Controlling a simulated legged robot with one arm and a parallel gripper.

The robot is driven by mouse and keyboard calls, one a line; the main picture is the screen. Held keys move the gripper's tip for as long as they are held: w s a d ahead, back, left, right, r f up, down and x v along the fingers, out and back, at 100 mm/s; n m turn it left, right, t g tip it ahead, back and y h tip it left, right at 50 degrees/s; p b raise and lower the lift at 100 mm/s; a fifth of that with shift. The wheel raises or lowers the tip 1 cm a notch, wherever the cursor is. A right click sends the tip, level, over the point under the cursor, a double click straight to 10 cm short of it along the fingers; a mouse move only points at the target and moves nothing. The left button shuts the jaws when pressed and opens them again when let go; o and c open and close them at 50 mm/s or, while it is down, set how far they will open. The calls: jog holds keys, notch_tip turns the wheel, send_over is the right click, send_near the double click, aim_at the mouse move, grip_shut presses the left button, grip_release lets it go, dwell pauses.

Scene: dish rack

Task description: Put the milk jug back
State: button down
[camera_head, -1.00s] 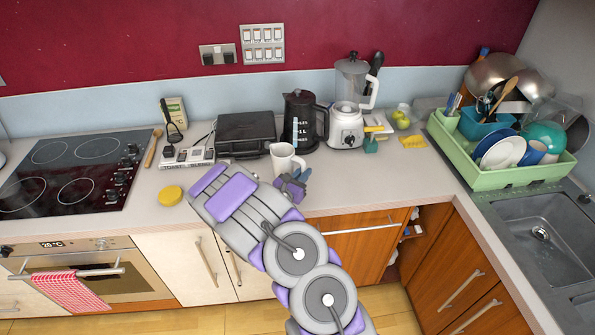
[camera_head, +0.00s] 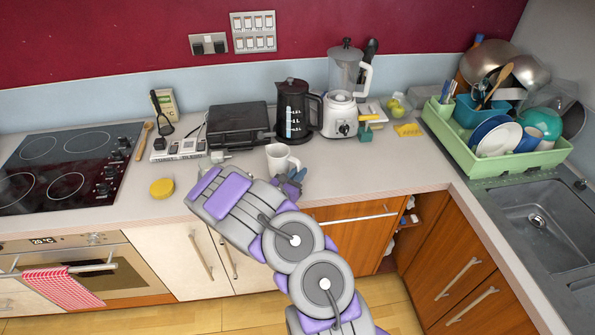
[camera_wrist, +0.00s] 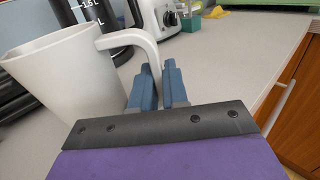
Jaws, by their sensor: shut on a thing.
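The white milk jug (camera_head: 279,158) is upright at the counter's front middle, in front of the black kettle. In the wrist view the jug (camera_wrist: 62,75) fills the left side, its handle pointing right. My gripper (camera_head: 290,181) is at the jug's right side, just below the handle in the head view. In the wrist view its blue fingers (camera_wrist: 160,88) are shut on the lower part of the handle. My arm hides part of the counter's front edge. I cannot tell whether the jug's base touches the counter.
The black kettle (camera_head: 292,108) and white blender (camera_head: 341,112) stand behind the jug. A black grill (camera_head: 237,124) is at the back left. A yellow round item (camera_head: 162,188) lies left of my arm. The green dish rack (camera_head: 466,154) is at right. The counter right of the jug is clear.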

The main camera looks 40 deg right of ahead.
jog(key=shift+d+f, duration=0.1)
jog(key=shift+d, duration=0.2)
jog(key=shift+a, duration=0.2)
jog(key=shift+f, duration=0.1)
jog(key=shift+f+b, duration=0.35)
jog(key=shift+f, duration=0.25)
jog(key=shift+f, duration=0.2)
jog(key=c, duration=1.1)
grip_release()
jog(key=shift+o, duration=0.2)
